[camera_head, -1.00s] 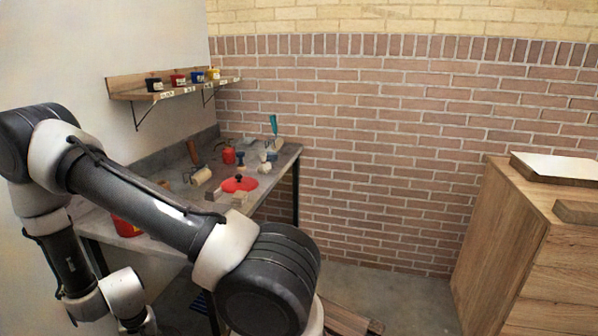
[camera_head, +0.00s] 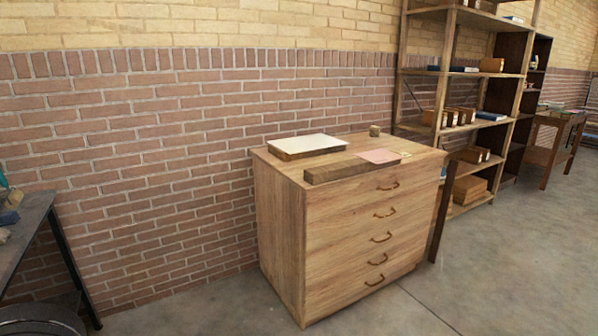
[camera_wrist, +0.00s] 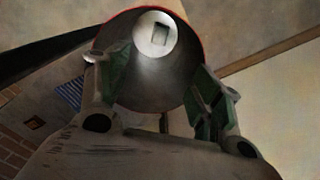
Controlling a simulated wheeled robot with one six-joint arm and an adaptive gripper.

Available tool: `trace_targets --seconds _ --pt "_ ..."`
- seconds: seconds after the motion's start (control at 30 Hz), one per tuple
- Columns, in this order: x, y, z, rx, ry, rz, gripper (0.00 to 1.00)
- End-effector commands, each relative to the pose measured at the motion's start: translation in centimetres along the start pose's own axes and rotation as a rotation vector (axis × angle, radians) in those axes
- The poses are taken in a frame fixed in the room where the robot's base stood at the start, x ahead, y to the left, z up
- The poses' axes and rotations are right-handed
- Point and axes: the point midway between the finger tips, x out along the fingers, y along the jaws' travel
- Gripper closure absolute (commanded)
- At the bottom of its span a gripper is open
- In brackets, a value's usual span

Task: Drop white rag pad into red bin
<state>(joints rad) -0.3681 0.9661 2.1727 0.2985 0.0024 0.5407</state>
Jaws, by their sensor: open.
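In the wrist view, my gripper (camera_wrist: 160,82) is open, with its two green-padded fingers apart and nothing between them. Beyond the fingers is a round, deep container with a thin red rim and grey inside, which looks like the red bin (camera_wrist: 150,90). Its far end shows as a bright pale disc. On that disc is a small pale rectangle (camera_wrist: 159,35) with a dark edge; it may be the white rag pad, but I cannot tell for sure. Neither bin nor pad is recognisable in the head view, and my gripper is outside that view.
In the head view, a wooden drawer cabinet (camera_head: 350,225) stands against the brick wall, with flat boards on top. Wooden shelves (camera_head: 462,72) stand to its right. A workbench edge (camera_head: 30,225) shows at far left. Floor at lower right is clear. A blue striped thing (camera_wrist: 70,92) shows in the wrist view.

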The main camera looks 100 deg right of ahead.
Motion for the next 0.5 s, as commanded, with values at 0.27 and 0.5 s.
trace_targets --seconds 0.27,0.5 --pt "-5.7 -0.1 -0.1 -0.001 0.003 -0.003 0.35" --pt "-8.9 0.0 0.0 0.000 0.001 -0.001 0.35"
